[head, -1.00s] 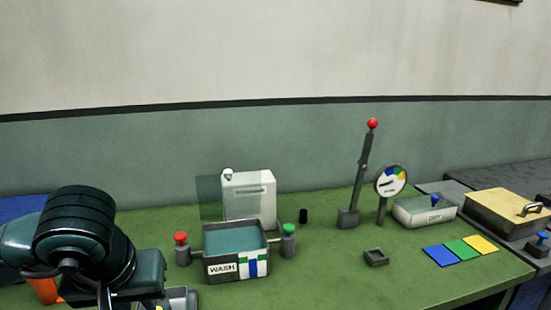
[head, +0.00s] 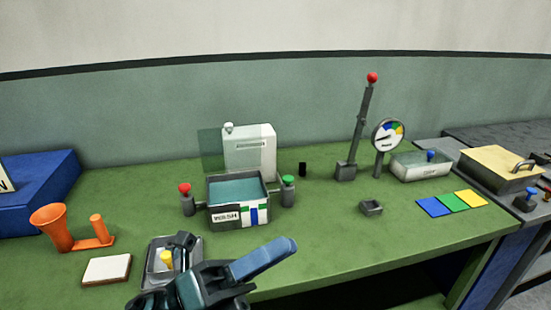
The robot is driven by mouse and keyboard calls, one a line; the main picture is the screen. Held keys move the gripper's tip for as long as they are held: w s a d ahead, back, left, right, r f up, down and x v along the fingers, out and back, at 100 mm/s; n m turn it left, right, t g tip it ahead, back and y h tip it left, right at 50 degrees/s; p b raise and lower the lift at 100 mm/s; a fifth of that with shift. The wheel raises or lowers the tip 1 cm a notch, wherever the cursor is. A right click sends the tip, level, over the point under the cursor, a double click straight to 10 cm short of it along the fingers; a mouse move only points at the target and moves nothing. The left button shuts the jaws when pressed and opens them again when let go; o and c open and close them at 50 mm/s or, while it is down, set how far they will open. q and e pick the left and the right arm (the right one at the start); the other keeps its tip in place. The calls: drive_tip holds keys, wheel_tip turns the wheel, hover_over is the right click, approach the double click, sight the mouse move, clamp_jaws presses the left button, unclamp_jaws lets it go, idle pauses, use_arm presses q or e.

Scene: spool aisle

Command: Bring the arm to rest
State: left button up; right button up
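My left gripper (head: 236,243) reaches in at the bottom of the head view, in front of the green bench. Its two fingers are spread apart, one dark and upright at the left, one bluish and slanting right. I see nothing held between them. The left finger overlaps a small grey metal tray (head: 152,273) with a yellow piece (head: 166,259) in it; I cannot tell whether they touch. My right gripper is not in view.
A wash basin (head: 236,216) with red and green knobs stands behind the gripper. An orange funnel-shaped holder (head: 56,226) and a white-topped block (head: 107,269) lie left. A red-tipped lever (head: 362,130) and gauge (head: 388,134) stand right. The green bench (head: 320,240) is clear at front right.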

use_arm(q)
drive_tip(key=w+a+f+n+t+y, duration=0.35)
drive_tip(key=f+n+t+y, duration=0.35)
drive_tip(key=n, duration=0.6)
drive_tip(key=w+a+f+n+t+y, duration=0.2)
drive_tip(key=a+f+n+t+y, duration=0.3)
drive_tip(key=f+n+y, duration=0.6)
drive_tip(key=s+a+f+n+g+y, duration=0.1)
drive_tip(key=s+a+f+n+g, duration=0.1)
drive_tip(key=s+f+n, duration=0.3)
drive_tip(key=s+a+f+n+g+y, duration=0.1)
drive_tip(key=s+a+f+n+g, duration=0.2)
drive_tip(key=s+f+n+g, duration=0.2)
wheel_tip(320, 180, down, 7)
drive_tip(key=n, duration=0.3)
drive_tip(key=shift+a+p, duration=0.15)
drive_tip(key=shift+p, duration=0.15)
